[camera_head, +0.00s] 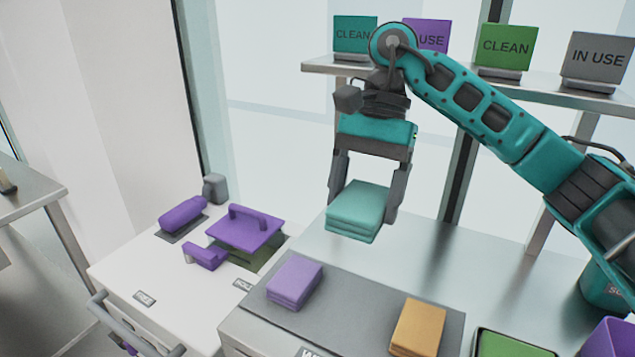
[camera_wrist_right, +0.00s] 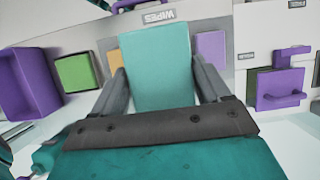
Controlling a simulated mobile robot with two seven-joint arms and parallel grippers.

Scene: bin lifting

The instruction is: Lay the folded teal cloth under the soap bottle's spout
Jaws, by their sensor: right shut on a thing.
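The folded teal cloth (camera_head: 357,210) hangs between the fingers of my right gripper (camera_head: 362,205), which is shut on it and holds it above the steel counter, behind the wipes mat. In the right wrist view the cloth (camera_wrist_right: 155,70) sits between the two fingers. My left gripper is not in view.
A grey mat (camera_head: 352,301) holds a lavender cloth (camera_head: 294,281) and an orange cloth (camera_head: 418,327). A green tray (camera_head: 508,345) and a purple bin (camera_head: 610,340) are at lower right. A shelf (camera_head: 480,82) with signs runs behind. The counter's middle is clear.

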